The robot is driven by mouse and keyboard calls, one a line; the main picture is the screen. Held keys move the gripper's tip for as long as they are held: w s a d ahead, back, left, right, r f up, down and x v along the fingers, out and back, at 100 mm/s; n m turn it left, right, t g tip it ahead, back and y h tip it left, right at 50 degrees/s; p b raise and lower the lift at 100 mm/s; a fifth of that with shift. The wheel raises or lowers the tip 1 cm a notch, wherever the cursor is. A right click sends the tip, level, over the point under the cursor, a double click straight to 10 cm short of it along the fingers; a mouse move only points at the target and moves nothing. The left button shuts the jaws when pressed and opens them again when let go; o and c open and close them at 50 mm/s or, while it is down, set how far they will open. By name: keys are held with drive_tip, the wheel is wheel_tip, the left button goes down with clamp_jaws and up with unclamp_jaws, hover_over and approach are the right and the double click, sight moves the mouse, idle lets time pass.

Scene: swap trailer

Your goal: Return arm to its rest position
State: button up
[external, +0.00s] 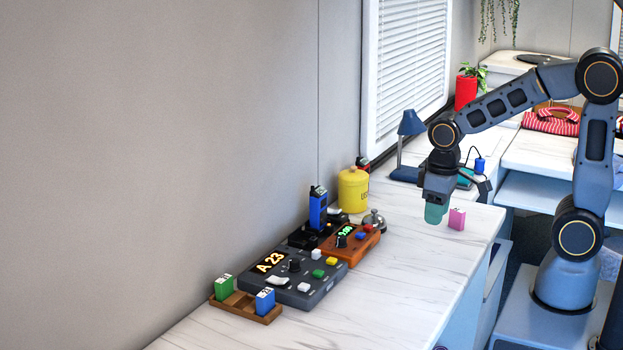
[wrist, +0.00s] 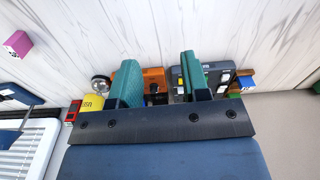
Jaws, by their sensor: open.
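My gripper (external: 437,212) hangs pointing down above the white marble counter (external: 400,262) in the external view. A small pink block (external: 457,219) is just to its right there, apart from the jaws. In the wrist view my gripper (wrist: 157,85) shows two teal fingers set wide apart with nothing held between them. The pink block (wrist: 17,44) lies at the upper left of that view, well outside the fingers. My arm reaches over from the right and is bent at the elbow.
Left of my gripper stand an orange box (external: 352,243), a silver bell (external: 374,222), a yellow canister (external: 353,191) and a dark console (external: 305,283) reading "A 23". A wooden tray (external: 235,306) holds green and blue blocks. A blue lamp (external: 408,150) stands behind my gripper. The counter's front is clear.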

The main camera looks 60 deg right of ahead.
idle(0.4)
drive_tip(key=s+r+t, duration=0.3)
drive_tip(key=s+r, duration=0.2)
drive_tip(key=s, duration=0.2)
drive_tip(key=shift+d+r+m, duration=0.2)
drive_tip(key=shift+d+m, duration=0.1)
drive_tip(key=shift+d, duration=0.15)
drive_tip(key=shift+o, duration=0.3)
idle(1.7)
